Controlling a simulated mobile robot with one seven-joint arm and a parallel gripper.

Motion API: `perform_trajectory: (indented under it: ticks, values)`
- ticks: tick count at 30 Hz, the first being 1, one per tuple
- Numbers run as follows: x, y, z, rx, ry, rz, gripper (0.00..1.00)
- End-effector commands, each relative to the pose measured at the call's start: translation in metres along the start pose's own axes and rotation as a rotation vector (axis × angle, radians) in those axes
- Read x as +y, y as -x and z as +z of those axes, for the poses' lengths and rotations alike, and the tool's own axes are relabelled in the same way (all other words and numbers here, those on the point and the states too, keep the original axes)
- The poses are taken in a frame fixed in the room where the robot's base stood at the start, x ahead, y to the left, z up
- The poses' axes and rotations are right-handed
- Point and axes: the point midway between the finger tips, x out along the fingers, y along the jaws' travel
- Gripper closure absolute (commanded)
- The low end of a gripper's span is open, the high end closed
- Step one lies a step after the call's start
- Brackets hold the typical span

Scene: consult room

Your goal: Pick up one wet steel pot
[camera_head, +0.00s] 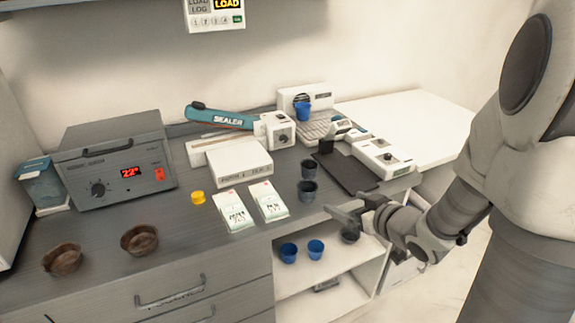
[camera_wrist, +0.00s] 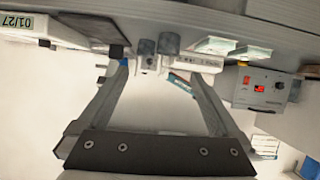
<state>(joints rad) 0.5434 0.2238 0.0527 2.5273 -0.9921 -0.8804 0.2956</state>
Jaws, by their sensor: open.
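Two dark grey pots stand upright near the counter's front edge: a far one (camera_head: 308,168) and a near one (camera_head: 306,190). A third grey pot (camera_head: 350,236) shows lower down, by the shelf under my gripper. I cannot tell which of them are wet. My gripper (camera_head: 350,207) is open and empty, to the right of the near pot and apart from it. In the wrist view, which looks upside down, the two counter pots (camera_wrist: 146,47) (camera_wrist: 169,43) appear beyond the open fingers (camera_wrist: 160,70), with nothing between the fingertips.
Blue cups stand on the shelf (camera_head: 288,252) and by a white machine (camera_head: 302,109). Two brown bowls (camera_head: 62,259) (camera_head: 139,239) sit at left near a grey heater box (camera_head: 115,170). White packets (camera_head: 268,201) lie left of the pots; a dark tray (camera_head: 345,172) lies right.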

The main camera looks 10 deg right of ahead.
Motion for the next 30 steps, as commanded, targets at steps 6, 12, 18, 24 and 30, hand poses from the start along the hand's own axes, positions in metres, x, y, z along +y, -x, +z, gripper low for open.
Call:
perform_trajectory:
  ticks: [6, 12, 18, 24, 30]
  values:
    - [-0.008, -0.01, 0.007, 0.043, -0.031, -0.061, 0.0]
    - [-0.012, -0.05, 0.006, 0.044, -0.03, -0.064, 0.0]
    - [-0.014, -0.093, 0.003, 0.043, -0.03, -0.062, 0.0]
    - [-0.015, -0.119, 0.001, 0.043, -0.031, -0.059, 0.0]
    - [-0.016, -0.133, 0.001, 0.043, -0.03, -0.06, 0.0]
